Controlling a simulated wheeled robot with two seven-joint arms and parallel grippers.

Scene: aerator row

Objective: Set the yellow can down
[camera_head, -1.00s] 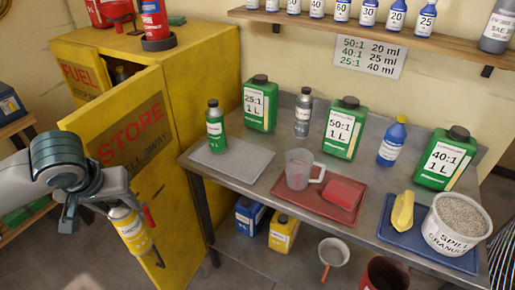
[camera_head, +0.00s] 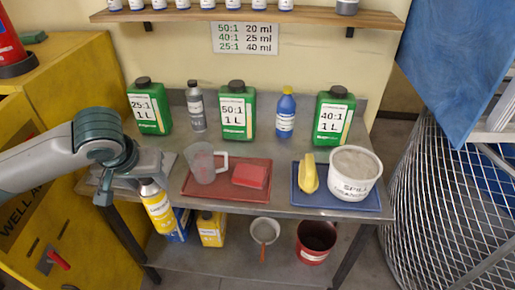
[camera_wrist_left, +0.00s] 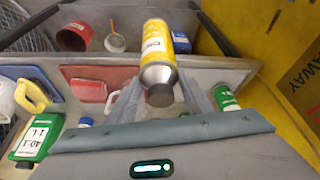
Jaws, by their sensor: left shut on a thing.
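The yellow can (camera_head: 157,208) has a white label and a dark cap. My left gripper (camera_head: 146,184) is shut on it near its top, and the can hangs nearly upright, slightly tilted, at the front left edge of the metal bench (camera_head: 285,205). In the left wrist view the can (camera_wrist_left: 158,50) sits between the fingers of my left gripper (camera_wrist_left: 160,92), cap towards the camera. I cannot tell its exact gap from the bench edge. My right gripper is not in view.
A red tray (camera_head: 207,190) holds a clear jug (camera_head: 204,164) and a red block. A blue tray (camera_head: 362,202) holds a yellow item and a white bucket (camera_head: 354,174). Green jugs stand behind. A yellow container (camera_head: 211,230) is on the lower shelf. A wire cage (camera_head: 440,200) stands right.

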